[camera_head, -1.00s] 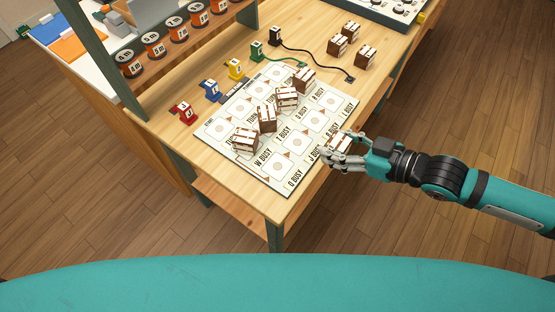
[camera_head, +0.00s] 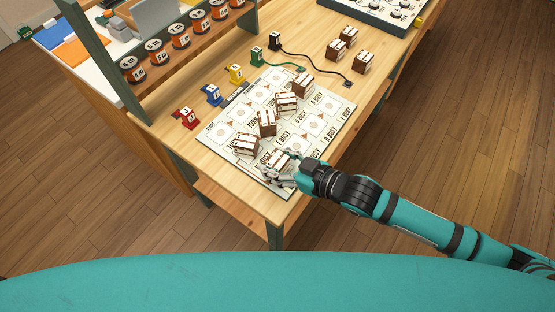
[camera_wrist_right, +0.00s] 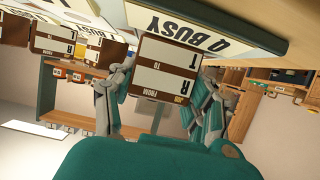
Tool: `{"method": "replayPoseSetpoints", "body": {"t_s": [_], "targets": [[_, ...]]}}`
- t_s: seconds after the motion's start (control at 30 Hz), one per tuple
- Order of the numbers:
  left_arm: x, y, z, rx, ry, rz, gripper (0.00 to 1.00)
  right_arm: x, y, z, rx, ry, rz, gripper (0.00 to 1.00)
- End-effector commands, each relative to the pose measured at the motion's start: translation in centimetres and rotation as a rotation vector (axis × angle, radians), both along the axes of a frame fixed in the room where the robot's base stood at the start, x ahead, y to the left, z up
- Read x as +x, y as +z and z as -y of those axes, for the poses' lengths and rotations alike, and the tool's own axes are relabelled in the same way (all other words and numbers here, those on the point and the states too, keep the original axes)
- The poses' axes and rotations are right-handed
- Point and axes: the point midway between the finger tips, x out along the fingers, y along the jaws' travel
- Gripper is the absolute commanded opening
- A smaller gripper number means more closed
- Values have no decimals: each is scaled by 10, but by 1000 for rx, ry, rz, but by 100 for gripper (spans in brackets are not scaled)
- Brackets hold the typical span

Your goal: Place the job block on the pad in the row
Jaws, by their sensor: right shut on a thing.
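My right gripper (camera_head: 287,168) is shut on the job block (camera_head: 279,160), a brown block with a white labelled face, over the near end of the board. In the right wrist view the block (camera_wrist_right: 166,81) sits between the fingers, its label showing FROM, TO and JOB. The board (camera_head: 228,130) has pads in rows with printed words; the text Q BUSY shows close to the block in the wrist view. I cannot tell whether the block touches the board. The pad beneath it is largely hidden. My left gripper is not in view.
Several similar blocks stand in a line along the board, the closest a brown block (camera_head: 246,144). More blocks (camera_head: 363,61) stand at the back right. Red (camera_head: 186,117), blue (camera_head: 212,95) and yellow (camera_head: 236,74) stands line the left. A black cable (camera_head: 318,66) crosses the table behind.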

Motion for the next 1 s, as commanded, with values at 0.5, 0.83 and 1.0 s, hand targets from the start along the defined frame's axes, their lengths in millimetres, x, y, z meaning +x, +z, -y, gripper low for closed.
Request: {"method": "replayPoseSetpoints", "body": {"t_s": [0.5,0.83,1.0], "targets": [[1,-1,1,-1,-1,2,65,0,-2,0,0,0,0,73],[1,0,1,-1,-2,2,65,-3,2,5,-2,-1,-1,73],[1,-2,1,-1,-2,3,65,-20,12,28,-3,0,-1,73]]}}
